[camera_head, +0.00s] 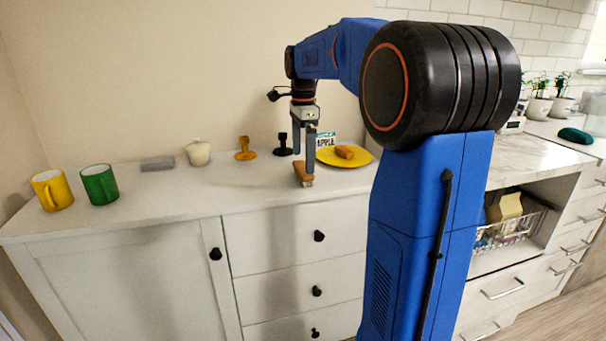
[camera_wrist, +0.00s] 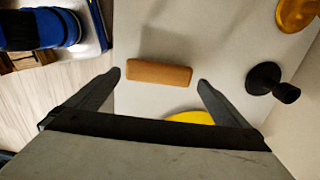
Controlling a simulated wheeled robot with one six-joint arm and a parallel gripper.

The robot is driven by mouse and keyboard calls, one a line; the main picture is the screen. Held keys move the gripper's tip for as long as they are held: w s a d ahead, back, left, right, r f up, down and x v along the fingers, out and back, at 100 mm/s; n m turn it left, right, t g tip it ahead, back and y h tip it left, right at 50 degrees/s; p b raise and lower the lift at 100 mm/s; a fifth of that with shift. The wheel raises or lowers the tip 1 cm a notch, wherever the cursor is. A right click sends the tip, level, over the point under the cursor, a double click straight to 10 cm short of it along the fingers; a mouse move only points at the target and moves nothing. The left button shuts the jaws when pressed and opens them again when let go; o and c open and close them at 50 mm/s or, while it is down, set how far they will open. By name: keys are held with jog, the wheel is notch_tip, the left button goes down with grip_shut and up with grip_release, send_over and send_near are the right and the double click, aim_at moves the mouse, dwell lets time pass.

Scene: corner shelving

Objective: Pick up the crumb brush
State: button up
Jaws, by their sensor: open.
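The crumb brush (camera_head: 302,176) is a small brown wooden block lying on the white counter near its front edge, just left of the yellow plate. In the wrist view the brush (camera_wrist: 159,73) lies lengthwise across the space between the two fingers. My gripper (camera_head: 304,166) points down over the brush. In the wrist view my gripper (camera_wrist: 159,78) is open, with one fingertip beyond each end of the brush and a visible gap at both ends. The bristles are hardly visible.
The yellow plate (camera_head: 329,160) holds a brown item (camera_head: 345,152); an APPLE card (camera_head: 326,141) stands behind. A black stamp-like object (camera_head: 283,146) and a gold one (camera_head: 245,150) stand left, then a white pot (camera_head: 198,153), grey block (camera_head: 158,164), green mug (camera_head: 99,185) and yellow mug (camera_head: 52,190).

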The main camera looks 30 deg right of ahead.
aim_at(303, 167)
jog(key=shift+f, duration=2.4)
jog(key=shift+c, duration=0.3)
jog(key=c, duration=0.8)
jog(key=shift+r, duration=0.1)
notch_tip(303, 167, up, 10)
jog(key=shift+f, duration=0.1)
